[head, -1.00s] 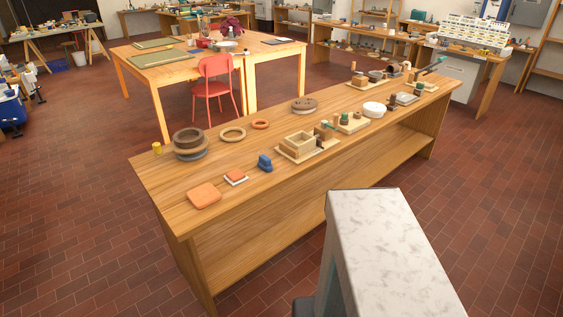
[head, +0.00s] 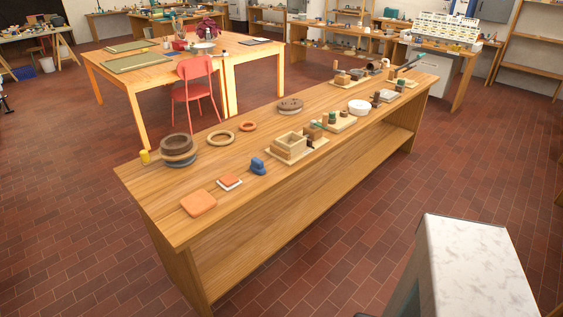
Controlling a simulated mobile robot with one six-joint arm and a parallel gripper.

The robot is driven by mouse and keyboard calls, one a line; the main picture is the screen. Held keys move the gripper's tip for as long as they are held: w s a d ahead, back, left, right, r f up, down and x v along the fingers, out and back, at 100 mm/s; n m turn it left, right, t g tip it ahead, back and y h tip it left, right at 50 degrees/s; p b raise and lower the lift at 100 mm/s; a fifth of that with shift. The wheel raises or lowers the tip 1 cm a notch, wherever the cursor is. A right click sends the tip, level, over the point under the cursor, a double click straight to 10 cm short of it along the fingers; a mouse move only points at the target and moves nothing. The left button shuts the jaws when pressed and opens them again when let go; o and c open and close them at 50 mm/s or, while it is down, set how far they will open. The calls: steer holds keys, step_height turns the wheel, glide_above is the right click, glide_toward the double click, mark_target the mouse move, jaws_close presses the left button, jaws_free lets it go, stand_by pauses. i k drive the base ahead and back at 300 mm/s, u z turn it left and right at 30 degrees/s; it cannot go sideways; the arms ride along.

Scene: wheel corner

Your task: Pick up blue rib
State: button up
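A small blue object (head: 258,166), which looks like the blue rib, stands on the long wooden bench (head: 170,182) near its front edge. It is right of a small orange block on a white base (head: 229,183) and left of a wooden box on a board (head: 291,146). Its exact shape is too small to tell. My gripper is not in view, so its place relative to the blue object does not show.
An orange slab (head: 198,203) lies at the bench's near left end. A red chair (head: 195,88) is behind.

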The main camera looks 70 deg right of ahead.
mark_target(257, 165)
steer(key=z, duration=0.85)
steer(key=k, duration=1)
steer(key=i, duration=0.8)
